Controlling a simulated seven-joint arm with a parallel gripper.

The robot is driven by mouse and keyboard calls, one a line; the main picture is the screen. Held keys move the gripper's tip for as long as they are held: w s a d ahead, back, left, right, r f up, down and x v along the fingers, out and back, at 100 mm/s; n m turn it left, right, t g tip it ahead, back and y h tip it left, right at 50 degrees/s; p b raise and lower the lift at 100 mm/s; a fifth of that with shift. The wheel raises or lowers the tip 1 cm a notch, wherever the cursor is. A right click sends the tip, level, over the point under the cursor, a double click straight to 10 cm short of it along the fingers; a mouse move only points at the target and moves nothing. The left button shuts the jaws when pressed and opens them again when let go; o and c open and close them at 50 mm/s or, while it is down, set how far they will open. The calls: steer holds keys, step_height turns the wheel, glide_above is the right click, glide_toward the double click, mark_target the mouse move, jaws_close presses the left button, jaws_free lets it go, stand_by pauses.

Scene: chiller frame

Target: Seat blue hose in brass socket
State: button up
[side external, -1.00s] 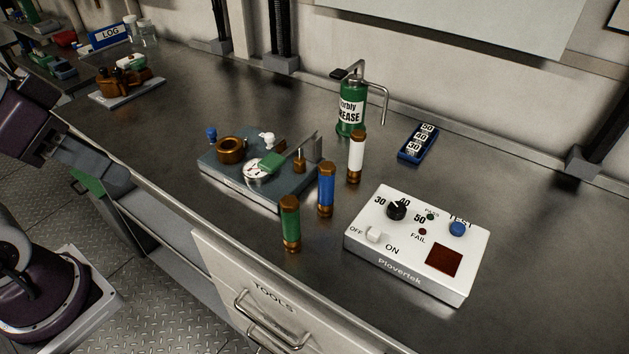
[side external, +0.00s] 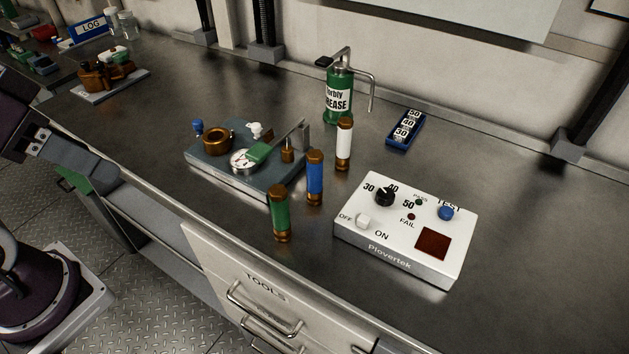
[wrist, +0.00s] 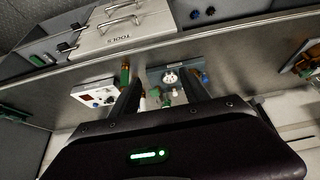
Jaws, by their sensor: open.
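The blue hose (side external: 315,177) is a short blue cylinder with brass ends, standing upright on the bench between the green and white ones. Left of it lies a grey fixture plate (side external: 215,175) bearing a wide brass ring-shaped socket (side external: 216,141), a white dial (side external: 243,161) and a small brass post (side external: 287,154). The ring's opening looks empty. The plate also shows in the wrist view (wrist: 157,77). My gripper (wrist: 160,88) is open and empty in the wrist view, well back from these things. In the side view it is at the left, beyond the bench's front edge. I cannot make out the blue hose in the wrist view.
A green hose (side external: 279,214) and a white hose (side external: 344,145) stand close on either side. A white test box (side external: 405,230) lies to the right, a grease can (side external: 338,95) and blue number tray (side external: 405,130) behind. A drawer marked TOOLS (side external: 250,285) is below. The right bench is clear.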

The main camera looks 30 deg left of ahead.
steer(key=w+d+r+n+g, duration=0.2)
steer(key=w+d+r+n, duration=0.1)
steer(key=w+n, duration=0.55)
steer(key=n+g, duration=0.4)
steer(key=n, duration=1)
glide_above(315, 179)
steer(key=w, duration=0.1)
steer(key=f, duration=1.5)
steer(key=shift+w+a+f, duration=0.15)
steer(key=shift+a+f, duration=0.1)
steer(key=f, duration=0.6)
steer(key=shift+a+f, duration=0.2)
steer(key=shift+a, duration=0.05)
steer(key=shift+f, duration=0.45)
jaws_close()
